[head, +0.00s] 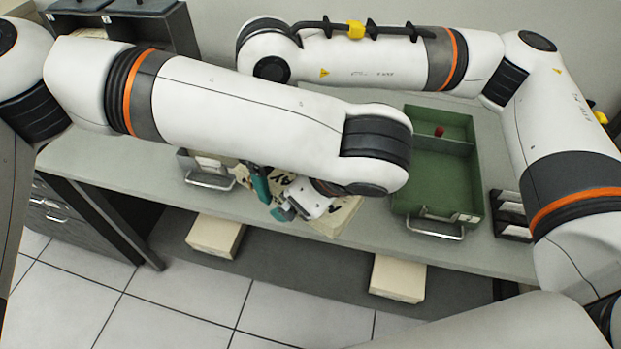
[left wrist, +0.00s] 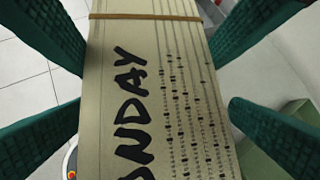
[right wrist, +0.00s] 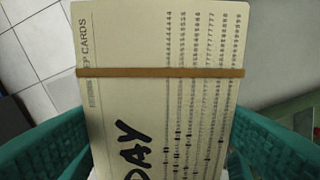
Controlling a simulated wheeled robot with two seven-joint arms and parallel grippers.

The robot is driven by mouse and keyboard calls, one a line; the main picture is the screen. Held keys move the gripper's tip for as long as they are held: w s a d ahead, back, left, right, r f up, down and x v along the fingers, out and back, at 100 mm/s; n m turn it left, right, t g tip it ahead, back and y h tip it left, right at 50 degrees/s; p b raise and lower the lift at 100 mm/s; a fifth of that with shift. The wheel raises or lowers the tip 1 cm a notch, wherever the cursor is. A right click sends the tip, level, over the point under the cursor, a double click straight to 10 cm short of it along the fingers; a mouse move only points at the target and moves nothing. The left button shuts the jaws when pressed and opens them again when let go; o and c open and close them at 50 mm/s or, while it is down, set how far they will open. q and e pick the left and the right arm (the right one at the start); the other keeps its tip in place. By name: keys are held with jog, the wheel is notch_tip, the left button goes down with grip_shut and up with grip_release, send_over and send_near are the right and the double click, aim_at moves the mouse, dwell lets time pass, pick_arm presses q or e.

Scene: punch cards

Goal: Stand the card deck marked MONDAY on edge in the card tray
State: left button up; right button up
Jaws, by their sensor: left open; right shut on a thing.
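The MONDAY deck (head: 342,214) is a cream block of punch cards with a tan band around it. It is partly hidden by my arm and the grippers in the head view. My right gripper (head: 266,188) is shut on it; in the right wrist view the deck (right wrist: 155,105) rises between the green fingers. My left gripper (left wrist: 158,95) is open, with its fingers apart on both sides of the deck (left wrist: 110,70), which shows the black letters ONDAY. The green card tray (head: 438,178) stands on the bench to the right, apart from the deck.
A small red piece (head: 439,131) is in the tray's back compartment; its front compartment looks empty. A grey holder (head: 208,179) stands left of the deck, and a dark rack (head: 510,214) right of the tray. Cream boxes (head: 215,236) (head: 397,278) lie on the lower shelf.

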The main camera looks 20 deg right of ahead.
pick_arm(q)
jog(key=c, duration=1.1)
jog(key=shift+r, duration=0.1)
jog(key=c, duration=0.3)
pick_arm(e)
jog(key=o, duration=1)
pick_arm(q)
jog(key=shift+c, duration=1.1)
pick_arm(e)
jog(key=o, duration=0.3)
